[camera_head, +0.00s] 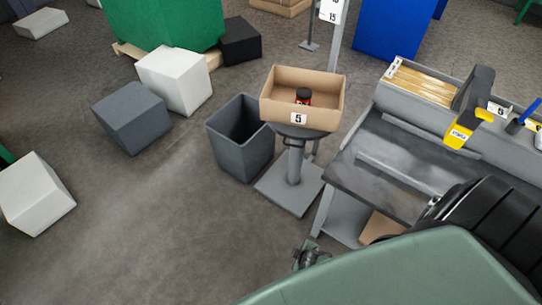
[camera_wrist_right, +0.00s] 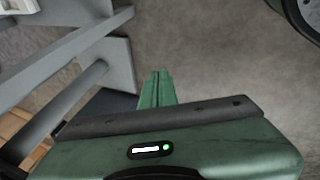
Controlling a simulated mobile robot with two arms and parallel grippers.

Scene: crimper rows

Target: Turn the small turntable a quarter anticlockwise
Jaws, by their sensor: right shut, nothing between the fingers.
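The small turntable (camera_head: 288,130) is a dark round plate on a grey post with a square foot, in the middle of the head view. An open cardboard box labelled 5 (camera_head: 272,107) sits on it and hides most of the plate. A small dark jar with a red label (camera_head: 304,97) is inside the box. My right gripper (camera_wrist_right: 158,73) shows in the right wrist view with its green fingers shut and empty, above bare floor, apart from the turntable. My left gripper is not in view.
A grey bin (camera_head: 238,150) stands just left of the turntable. White and grey blocks lie to the left. Floor at lower left (camera_head: 150,240) is clear. My green arm covers the lower right.

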